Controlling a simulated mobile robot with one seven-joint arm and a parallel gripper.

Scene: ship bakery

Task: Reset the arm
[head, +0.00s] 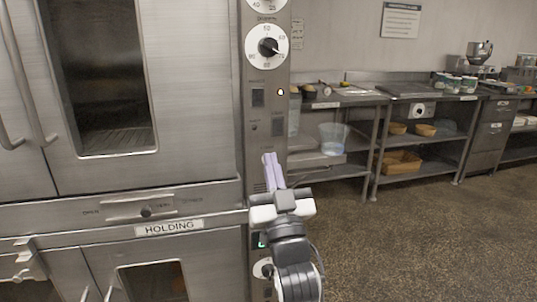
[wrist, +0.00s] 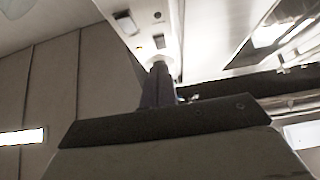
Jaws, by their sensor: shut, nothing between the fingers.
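My gripper (head: 270,160) is in the middle of the head view, with its pale purple fingers together and pointing up. It stands in front of the control panel of a large steel oven (head: 200,230). Nothing shows between the fingers. In the wrist view the gripper (wrist: 160,75) also shows shut, its dark fingers side by side. I cannot tell whether the fingers touch the panel.
A round white dial (head: 267,46) sits on the panel above my gripper. A steel counter (head: 345,101) and a shelf with tan baskets (head: 402,162) stand at the right. The speckled floor (head: 440,240) in front of them is clear.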

